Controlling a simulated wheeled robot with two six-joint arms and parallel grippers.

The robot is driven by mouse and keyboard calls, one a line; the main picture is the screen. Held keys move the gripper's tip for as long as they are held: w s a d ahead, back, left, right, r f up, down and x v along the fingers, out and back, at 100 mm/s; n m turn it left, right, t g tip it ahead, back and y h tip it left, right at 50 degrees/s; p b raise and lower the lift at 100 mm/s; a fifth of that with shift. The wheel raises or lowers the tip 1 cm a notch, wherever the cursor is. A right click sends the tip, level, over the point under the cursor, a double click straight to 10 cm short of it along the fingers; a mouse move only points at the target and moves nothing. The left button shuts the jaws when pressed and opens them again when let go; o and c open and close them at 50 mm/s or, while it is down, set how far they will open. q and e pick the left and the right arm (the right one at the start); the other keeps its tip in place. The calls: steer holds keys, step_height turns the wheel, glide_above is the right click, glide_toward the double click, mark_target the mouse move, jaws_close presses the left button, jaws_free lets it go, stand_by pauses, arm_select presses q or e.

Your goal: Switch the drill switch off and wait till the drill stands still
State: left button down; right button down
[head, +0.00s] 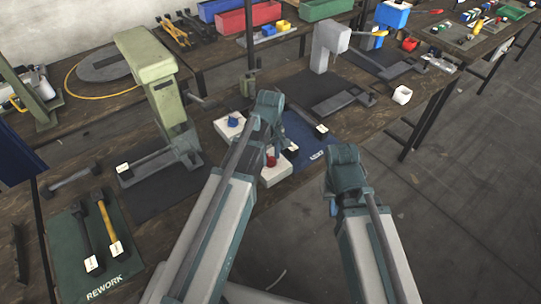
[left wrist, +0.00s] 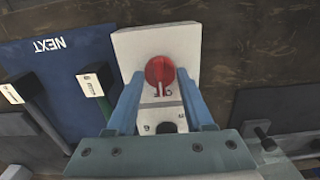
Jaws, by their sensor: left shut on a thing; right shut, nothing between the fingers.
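A white switch box with a red knob (head: 271,160) stands on the bench. In the left wrist view the white box (left wrist: 158,42) fills the middle, and its red knob (left wrist: 158,70) sits between the fingertips. My left gripper (left wrist: 160,88) is shut on this red knob, with a finger on each side. The knob's pointer runs roughly along the box's length; the small marks are too blurred to read. My right gripper (head: 333,204) hangs in front of the bench, shut and empty. A green press (head: 150,75) stands to the left. I cannot tell whether any drill spins.
A second white box with a blue knob (head: 233,121) stands behind left. A blue NEXT mat (head: 300,133) holds tagged tools. A grey press (head: 328,45) stands at the back. A green REWORK mat (head: 75,268) with hammers lies front left. The floor at right is clear.

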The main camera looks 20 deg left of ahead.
mark_target(271, 158)
stand_by(0.4)
arm_select(q)
steer(key=shift+c, duration=1.4)
jaws_free()
steer(key=shift+r, duration=0.15)
step_height(271, 158, up, 14)
steer(key=p, duration=1.3)
steer(key=shift+f+p, duration=0.2)
steer(key=shift+p, duration=0.2)
steer(key=shift+s, duration=0.1)
